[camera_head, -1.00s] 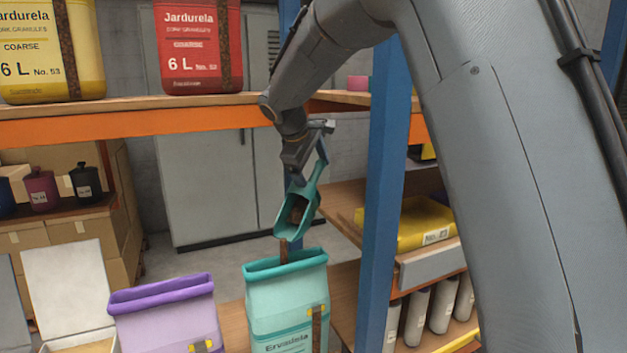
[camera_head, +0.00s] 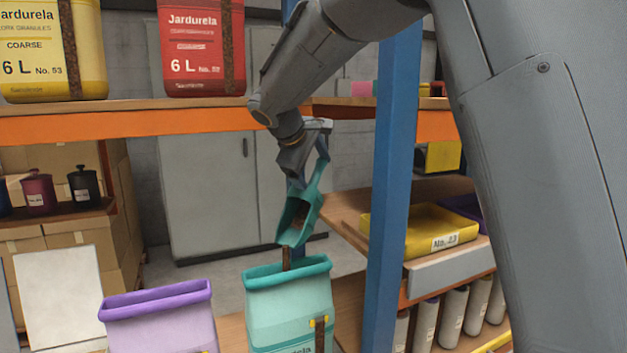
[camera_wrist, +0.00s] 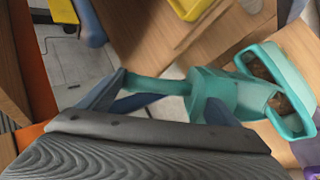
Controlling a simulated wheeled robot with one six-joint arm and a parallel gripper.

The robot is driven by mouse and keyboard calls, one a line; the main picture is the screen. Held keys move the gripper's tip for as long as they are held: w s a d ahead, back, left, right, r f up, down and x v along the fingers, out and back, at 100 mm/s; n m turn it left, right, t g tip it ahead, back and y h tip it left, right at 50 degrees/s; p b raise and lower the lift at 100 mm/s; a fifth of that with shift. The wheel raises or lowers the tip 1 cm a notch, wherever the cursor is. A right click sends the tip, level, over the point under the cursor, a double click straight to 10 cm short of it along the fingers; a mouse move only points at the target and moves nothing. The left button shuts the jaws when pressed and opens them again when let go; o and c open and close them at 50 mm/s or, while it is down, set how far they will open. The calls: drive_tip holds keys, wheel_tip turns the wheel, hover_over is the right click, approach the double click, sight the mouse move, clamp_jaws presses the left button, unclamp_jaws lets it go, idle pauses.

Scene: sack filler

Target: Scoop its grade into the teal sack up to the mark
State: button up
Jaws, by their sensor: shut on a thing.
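My gripper (camera_head: 306,166) is shut on the handle of a teal scoop (camera_head: 300,216), which also shows in the wrist view (camera_wrist: 212,92). The scoop is tilted mouth-down above the teal sack (camera_head: 288,300), and a thin brown stream falls from it into the sack's open top. Some brown granules still show in the scoop. The sack stands upright with a window strip (camera_head: 319,335) on its front showing brown content; its lower part is cut off by the frame edge. In the wrist view the sack's open rim (camera_wrist: 290,85) shows brown inside.
A purple sack (camera_head: 160,320) stands left of the teal one. A blue post (camera_head: 393,180) rises close on the right. Yellow (camera_head: 30,50) and red (camera_head: 200,50) cork granule bins stand on the orange-edged shelf above. A yellow tray (camera_head: 420,228) lies to the right.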

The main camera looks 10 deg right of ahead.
drive_tip(key=shift+s+a+r+t+b, duration=0.2)
drive_tip(key=shift+s+a+t+b, duration=0.1)
drive_tip(key=shift+b, duration=0.55)
drive_tip(key=shift+d+r, duration=0.1)
drive_tip(key=shift+r+p, duration=0.3)
drive_tip(key=shift+p, duration=0.85)
drive_tip(key=r+g+y+p, duration=0.1)
drive_tip(key=g+p, duration=0.1)
drive_tip(key=p, duration=0.4)
drive_tip(key=shift+w+d+r+g+y, duration=0.1)
drive_tip(key=shift+r+g+y, duration=0.25)
drive_tip(key=shift+g+y, duration=0.5)
drive_tip(key=shift+r+g, duration=0.3)
drive_tip(key=shift+g, duration=0.25)
